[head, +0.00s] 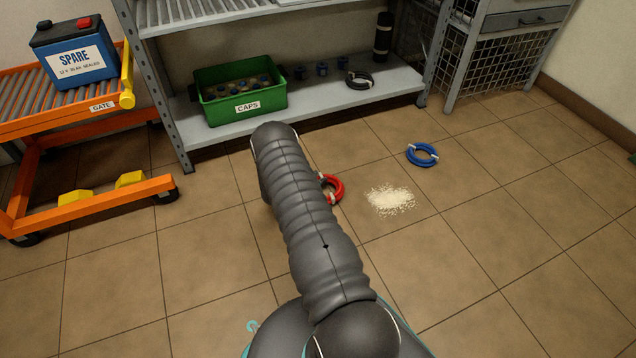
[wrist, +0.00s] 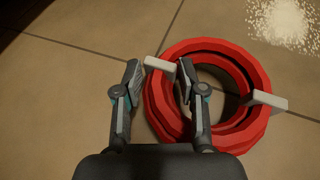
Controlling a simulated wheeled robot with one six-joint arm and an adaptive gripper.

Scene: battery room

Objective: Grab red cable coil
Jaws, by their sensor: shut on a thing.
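The red cable coil (head: 334,188) shows beside my arm in the head view, partly hidden by it. In the wrist view the coil (wrist: 252,80) is a thick red ring with pale ties, over the tiled floor. My gripper (wrist: 158,72) has one finger outside the ring and one inside its hole. It is shut on the left side of the coil, close to a pale tie (wrist: 160,64). My arm hides the gripper in the head view. I cannot tell whether the coil touches the floor.
A blue coil (head: 422,155) and a pale granular spill (head: 391,199) lie on the floor to the right. A grey shelf (head: 310,105) with a green caps bin (head: 240,105) stands behind. An orange cart (head: 110,198) carrying a spare battery (head: 75,60) is at left.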

